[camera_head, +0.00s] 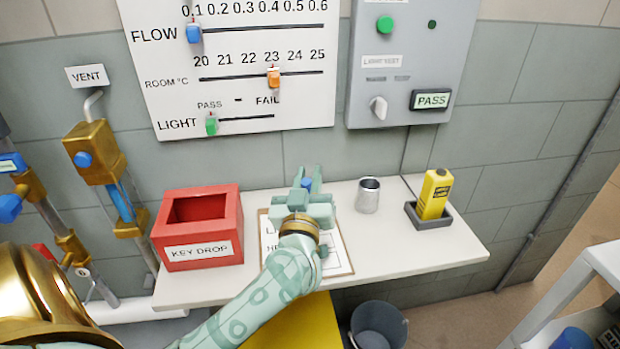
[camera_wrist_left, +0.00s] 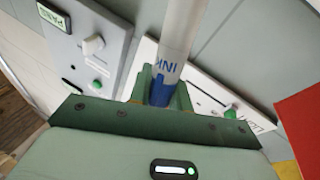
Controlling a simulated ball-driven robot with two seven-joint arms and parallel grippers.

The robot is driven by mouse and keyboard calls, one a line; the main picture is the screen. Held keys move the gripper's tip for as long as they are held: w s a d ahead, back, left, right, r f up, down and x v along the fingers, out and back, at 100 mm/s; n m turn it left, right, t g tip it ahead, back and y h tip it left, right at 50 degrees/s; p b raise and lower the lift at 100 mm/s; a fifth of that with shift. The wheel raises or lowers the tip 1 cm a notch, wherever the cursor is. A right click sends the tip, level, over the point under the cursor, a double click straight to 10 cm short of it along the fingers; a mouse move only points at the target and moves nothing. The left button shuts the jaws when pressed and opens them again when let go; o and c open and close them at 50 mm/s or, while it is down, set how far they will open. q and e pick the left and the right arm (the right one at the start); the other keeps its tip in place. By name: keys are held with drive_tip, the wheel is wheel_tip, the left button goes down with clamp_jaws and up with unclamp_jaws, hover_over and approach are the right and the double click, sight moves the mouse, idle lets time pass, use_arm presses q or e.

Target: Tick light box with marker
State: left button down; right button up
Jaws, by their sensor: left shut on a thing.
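My left gripper (camera_head: 306,182) is over the back part of a paper on a brown clipboard (camera_head: 336,262) on the white shelf. It is shut on a marker, whose blue end (camera_head: 307,184) shows between the fingers. In the left wrist view the marker (camera_wrist_left: 181,45) has a pale barrel and a blue part between the jaws (camera_wrist_left: 163,92). The arm and gripper hide much of the paper; a row starting with "L" shows only in part, and the light box cannot be made out. I cannot tell whether the marker touches the paper.
A red KEY DROP box (camera_head: 201,252) stands left of the clipboard. A metal cup (camera_head: 368,195) and a yellow device (camera_head: 435,194) in a dark tray stand to the right. The slider board (camera_head: 235,60) and grey PASS panel (camera_head: 405,60) hang behind. The shelf's front right is clear.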

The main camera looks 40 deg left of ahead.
drive_tip(key=shift+d, duration=0.2)
use_arm(q)
drive_tip(key=shift+f, duration=0.65)
use_arm(e)
drive_tip(key=shift+a+f, duration=0.2)
idle(0.6)
use_arm(q)
drive_tip(key=shift+d+r, duration=0.1)
drive_tip(key=shift+d, duration=0.05)
use_arm(e)
drive_tip(key=shift+w+r, duration=0.1)
drive_tip(key=shift+r, duration=0.15)
use_arm(q)
drive_tip(key=shift+d, duration=0.15)
drive_tip(key=shift+d+p, duration=0.25)
drive_tip(key=shift+p, duration=0.1)
use_arm(e)
drive_tip(key=shift+w+d+r, duration=0.1)
drive_tip(key=shift+w+r, duration=0.05)
drive_tip(key=shift+r, duration=0.1)
use_arm(q)
drive_tip(key=shift+a, duration=0.15)
use_arm(e)
drive_tip(key=shift+r, duration=0.1)
